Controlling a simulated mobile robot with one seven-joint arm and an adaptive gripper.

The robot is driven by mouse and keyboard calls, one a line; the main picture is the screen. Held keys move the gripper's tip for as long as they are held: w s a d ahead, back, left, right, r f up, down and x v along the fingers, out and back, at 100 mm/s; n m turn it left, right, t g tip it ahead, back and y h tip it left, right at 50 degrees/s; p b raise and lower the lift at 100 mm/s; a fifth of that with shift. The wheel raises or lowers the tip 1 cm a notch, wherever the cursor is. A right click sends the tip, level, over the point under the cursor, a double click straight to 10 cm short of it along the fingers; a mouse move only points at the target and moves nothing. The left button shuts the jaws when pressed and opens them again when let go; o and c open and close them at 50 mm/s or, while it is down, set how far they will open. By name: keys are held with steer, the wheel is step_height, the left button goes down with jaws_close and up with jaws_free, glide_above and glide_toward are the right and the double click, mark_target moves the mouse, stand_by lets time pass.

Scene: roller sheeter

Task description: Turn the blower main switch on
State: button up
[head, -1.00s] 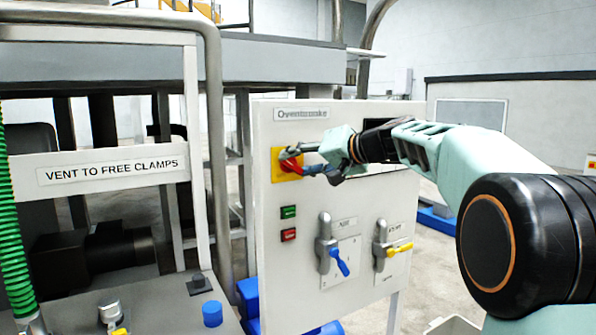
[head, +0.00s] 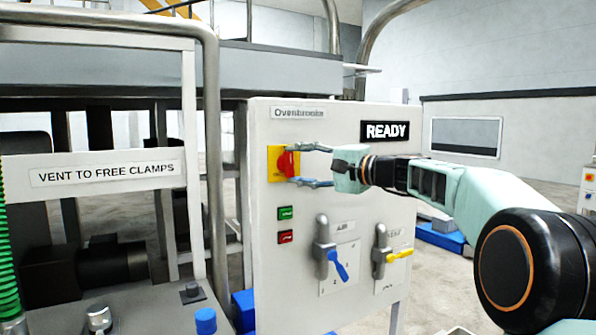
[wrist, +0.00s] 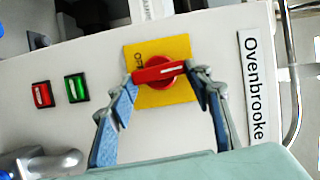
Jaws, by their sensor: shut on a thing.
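The main switch is a red rotary handle (head: 286,163) on a yellow plate (head: 273,152), at the upper left of the white Ovenbrooke panel (head: 350,195). In the wrist view the red handle (wrist: 160,71) lies nearly level in the picture across its round red base, and some lettering on the yellow plate shows beside it. In the head view the handle looks about upright. My gripper (head: 294,164) is shut on the handle, with one blue-grey finger above and one below. In the wrist view the fingertips of my gripper (wrist: 163,73) touch the handle's two ends.
A lit display (head: 387,131) reads READY. Below the switch are a green button (head: 285,213) and a red button (head: 285,237). Lower down are a blue-handled valve (head: 338,266) and a yellow-handled valve (head: 398,255). A grey pipe frame (head: 212,130) stands left of the panel.

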steer(key=shift+m, duration=0.5)
steer(key=o, duration=1.2)
steer(key=shift+c, duration=0.2)
steer(key=v, duration=1.2)
steer(key=shift+f, duration=0.3)
